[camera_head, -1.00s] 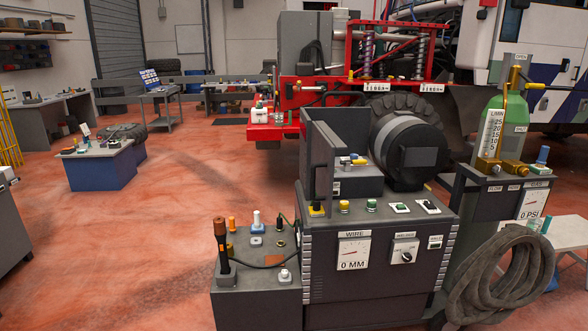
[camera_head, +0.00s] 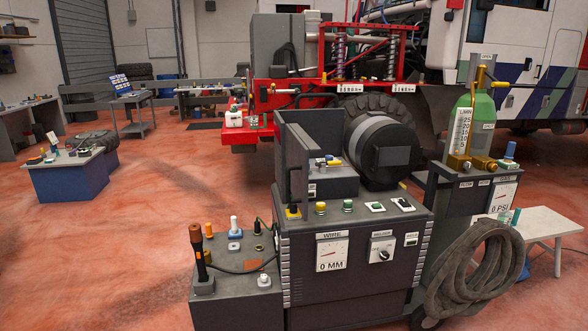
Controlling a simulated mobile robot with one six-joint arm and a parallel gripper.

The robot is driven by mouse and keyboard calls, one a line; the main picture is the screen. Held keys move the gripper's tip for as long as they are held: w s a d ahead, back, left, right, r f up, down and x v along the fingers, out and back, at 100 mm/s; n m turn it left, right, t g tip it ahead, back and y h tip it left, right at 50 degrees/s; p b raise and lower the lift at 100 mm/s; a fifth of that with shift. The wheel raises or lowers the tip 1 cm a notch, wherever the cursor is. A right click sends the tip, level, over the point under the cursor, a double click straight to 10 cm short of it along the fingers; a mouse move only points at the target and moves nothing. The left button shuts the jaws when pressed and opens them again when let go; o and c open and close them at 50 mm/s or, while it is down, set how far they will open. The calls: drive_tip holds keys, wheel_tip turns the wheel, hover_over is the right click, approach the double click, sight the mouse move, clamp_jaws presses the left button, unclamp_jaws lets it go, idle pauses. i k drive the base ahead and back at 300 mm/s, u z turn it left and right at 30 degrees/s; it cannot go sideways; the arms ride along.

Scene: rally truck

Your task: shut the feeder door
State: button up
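The feeder door (camera_head: 297,165) is a dark grey upright panel at the left side of the wire feeder, on top of the welding machine (camera_head: 355,258). It stands open, swung out toward me and seen nearly edge-on. Behind it, the feeder housing (camera_head: 322,127) shows its open front, with a yellow-handled lever (camera_head: 330,161) inside. A large dark spool drum (camera_head: 372,151) sits to the right of the housing. My gripper is not in view.
A green gas cylinder (camera_head: 474,125) and a coiled hose (camera_head: 468,265) stand at right. Open red floor lies to the left.

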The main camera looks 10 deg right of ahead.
sight(299, 145)
drive_tip(key=i, duration=0.95)
drive_tip(key=u, duration=0.25)
drive_tip(key=k, duration=0.7)
drive_tip(key=u, duration=0.5)
drive_tip(key=k, duration=0.65)
drive_tip(key=u, duration=0.8)
drive_tip(key=i, duration=1.2)
drive_tip(key=u, duration=0.05)
